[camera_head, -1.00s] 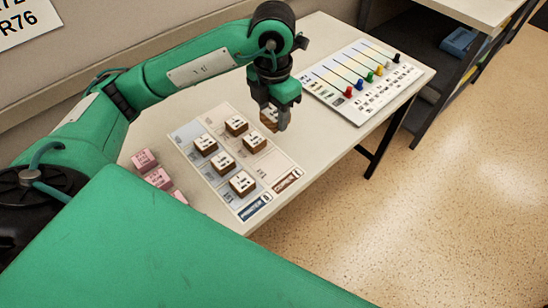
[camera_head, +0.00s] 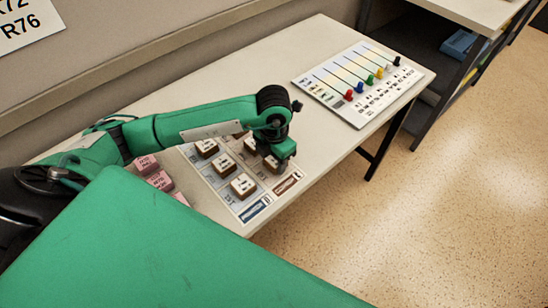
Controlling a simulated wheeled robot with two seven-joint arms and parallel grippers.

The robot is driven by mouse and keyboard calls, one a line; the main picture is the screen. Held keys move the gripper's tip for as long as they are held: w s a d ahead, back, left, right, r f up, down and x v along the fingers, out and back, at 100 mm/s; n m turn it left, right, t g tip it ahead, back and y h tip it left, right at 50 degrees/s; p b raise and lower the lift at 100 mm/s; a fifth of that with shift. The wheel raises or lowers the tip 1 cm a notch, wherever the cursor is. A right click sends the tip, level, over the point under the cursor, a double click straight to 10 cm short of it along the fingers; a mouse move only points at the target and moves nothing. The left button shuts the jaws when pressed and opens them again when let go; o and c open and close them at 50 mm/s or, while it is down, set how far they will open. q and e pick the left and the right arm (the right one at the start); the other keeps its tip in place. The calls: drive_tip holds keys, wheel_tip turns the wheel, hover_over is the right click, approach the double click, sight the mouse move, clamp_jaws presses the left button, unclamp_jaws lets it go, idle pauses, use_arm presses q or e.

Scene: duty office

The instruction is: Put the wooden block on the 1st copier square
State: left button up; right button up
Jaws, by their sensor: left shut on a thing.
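The board (camera_head: 226,199) lies on the table with a blue printer label (camera_head: 255,210) and a brown copier label (camera_head: 287,184) at its near end. Wooden blocks with white tops stand on it: three in the printer column (camera_head: 242,186) and one in the copier column (camera_head: 249,145), with another mostly hidden behind my arm. My left gripper (camera_head: 280,164) is shut on a wooden block (camera_head: 270,164), low at the copier column end close to the copier label. I cannot tell if this block touches the board. My right gripper is not in view.
Pink blocks (camera_head: 160,180) lie left of the board, partly behind my body. A white panel with coloured knobs (camera_head: 362,84) lies at the table's far right. The table (camera_head: 315,150) is bare between board and panel. A dark shelf with a blue tray stands beyond.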

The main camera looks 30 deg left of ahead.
sight(274, 160)
use_arm(q)
drive_tip(key=shift+f, duration=0.25)
drive_tip(key=o, duration=1)
drive_tip(key=shift+r, duration=0.3)
wheel_tip(274, 160, up, 5)
drive_tip(key=shift+f+b, duration=0.1)
drive_tip(key=shift+b, duration=0.3)
wheel_tip(274, 160, up, 7)
drive_tip(key=shift+b, duration=0.3)
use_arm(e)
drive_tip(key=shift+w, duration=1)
